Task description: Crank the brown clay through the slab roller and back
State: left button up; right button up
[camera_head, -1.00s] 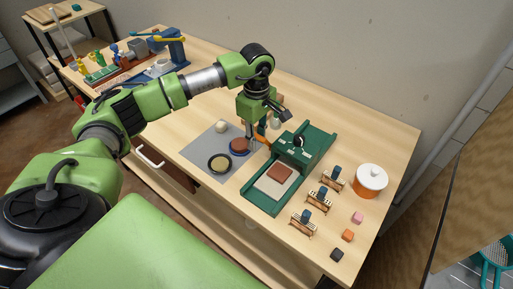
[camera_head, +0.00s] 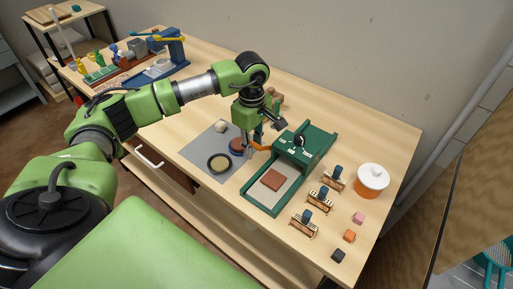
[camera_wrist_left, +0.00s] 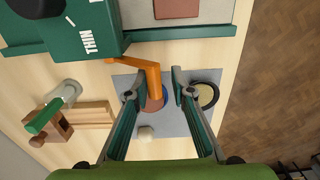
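The green slab roller (camera_head: 297,150) stands on the table, with a brown clay slab (camera_head: 272,180) lying flat on its pale bed in front of the roller housing. The clay also shows at the top of the left wrist view (camera_wrist_left: 178,7). An orange crank (camera_head: 262,147) sticks out from the roller's left side. My left gripper (camera_head: 249,153) is at the crank, pointing down. In the left wrist view its fingers (camera_wrist_left: 156,84) stand apart on either side of the crank's handle (camera_wrist_left: 153,80), with visible gaps. My right gripper is out of view.
A grey mat (camera_head: 197,153) left of the roller holds a dark dish (camera_head: 219,163), a reddish-brown disc (camera_head: 237,145) and a pale ball (camera_head: 220,126). Small wooden stands (camera_head: 303,223), loose cubes (camera_head: 349,236) and an orange-white lidded pot (camera_head: 372,182) stand at the right.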

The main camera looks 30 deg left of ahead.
pick_arm(q)
jog(key=shift+w, duration=0.25)
jog(key=shift+w+r, duration=0.1)
jog(key=shift+w, duration=0.05)
jog(key=shift+r+p, duration=1.7)
jog(key=shift+r, duration=1.75)
jog(key=shift+f, duration=0.1)
